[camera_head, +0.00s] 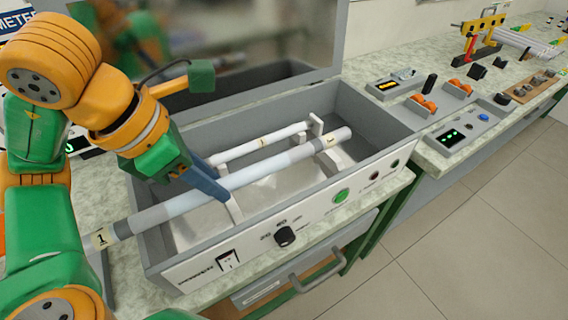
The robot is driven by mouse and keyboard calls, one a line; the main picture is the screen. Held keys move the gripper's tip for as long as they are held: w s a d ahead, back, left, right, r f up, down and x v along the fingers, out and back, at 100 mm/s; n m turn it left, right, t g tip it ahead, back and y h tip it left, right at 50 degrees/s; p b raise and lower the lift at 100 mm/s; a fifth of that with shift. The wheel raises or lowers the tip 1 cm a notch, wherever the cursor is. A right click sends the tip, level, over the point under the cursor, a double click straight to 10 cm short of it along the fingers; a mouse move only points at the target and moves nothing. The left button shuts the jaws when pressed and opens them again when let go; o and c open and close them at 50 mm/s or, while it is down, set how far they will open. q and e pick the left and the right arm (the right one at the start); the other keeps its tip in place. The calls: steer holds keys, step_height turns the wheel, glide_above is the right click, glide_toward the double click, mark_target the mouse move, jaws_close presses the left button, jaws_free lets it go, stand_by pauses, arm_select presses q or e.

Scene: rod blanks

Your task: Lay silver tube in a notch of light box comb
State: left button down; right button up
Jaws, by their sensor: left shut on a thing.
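The long silver tube (270,172), pale in the middle with grey ends and a "1" label at its left end, lies slantwise over the open light box (160,245). Its left end sticks out past the box's left wall. My left gripper (222,191) is shut on the tube left of its middle. White comb supports stand in the box; the right comb (336,164) is under the tube's right part, and the left comb (234,208) is beside the gripper, partly hidden. I cannot tell whether the tube touches the notches. My right gripper is out of view.
A thinner white rod (262,142) lies farther back in the box. The box's raised lid (240,45) stands behind. Small devices with orange parts (424,103) and a display unit (452,136) sit on the bench to the right. A yellow clamp-like fixture (482,30) stands farther back.

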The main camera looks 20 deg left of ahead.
mark_target(254, 170)
arm_select(q)
steer(key=w+d, duration=0.1)
steer(key=w+d+f+p, duration=0.1)
steer(key=w+d, duration=0.1)
steer(key=w+d+f, duration=0.1)
steer(key=w, duration=0.1)
steer(key=shift+d+f, duration=0.15)
steer(key=shift+d, duration=0.15)
steer(key=w+f, duration=0.2)
steer(key=w+d+f, duration=0.1)
steer(key=w+f, duration=0.1)
steer(key=w+d+f+p, duration=0.1)
steer(key=w+f, duration=0.1)
steer(key=f, duration=0.1)
steer(key=shift+f, duration=0.1)
step_height(254, 170, down, 3)
steer(key=shift+r+p, duration=0.2)
steer(key=shift+p, duration=0.2)
steer(key=shift+w+f, duration=0.1)
steer(key=shift+f, duration=0.1)
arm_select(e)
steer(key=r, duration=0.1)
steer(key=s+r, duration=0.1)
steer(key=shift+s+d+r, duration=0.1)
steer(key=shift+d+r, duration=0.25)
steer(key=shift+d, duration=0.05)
